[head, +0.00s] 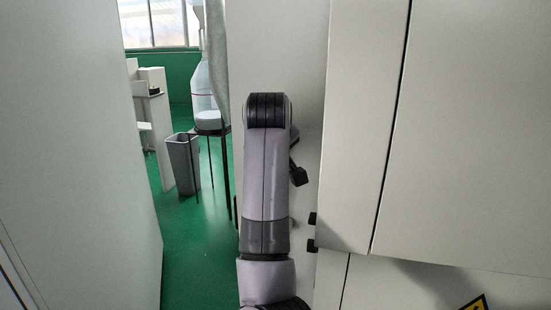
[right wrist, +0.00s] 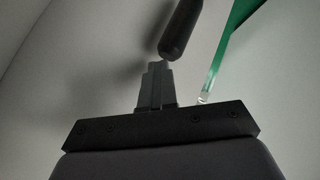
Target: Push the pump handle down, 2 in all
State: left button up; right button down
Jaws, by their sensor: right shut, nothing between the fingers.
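A dark rounded bar (right wrist: 181,30), which looks like the pump handle, hangs in from the top of the right wrist view. My right gripper (right wrist: 157,70) is shut and empty just below the bar's lower end. The tips look very close to the bar, but I cannot tell whether they touch. In the head view my right arm rises in the middle and hides its gripper. A small black part (head: 298,175) shows just right of the arm; I cannot tell whether it is the handle. My left gripper is not in view.
Pale cabinet doors (head: 460,130) fill the right side, with small black fittings (head: 312,246) at their left edge. A pale panel (head: 75,130) stands at the left. Between them is open green floor (head: 195,250), with a grey bin (head: 184,160) and a large bottle (head: 204,95) on a stand further back.

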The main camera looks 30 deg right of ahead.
jog(key=shift+f+b, duration=0.3)
jog(key=shift+f, duration=0.75)
dwell(0.4)
jog(key=shift+r, duration=0.15)
jog(key=shift+r+p, duration=1.3)
jog(key=shift+r, duration=1.65)
jog(key=shift+r, duration=2.55)
jog(key=shift+f, duration=0.1)
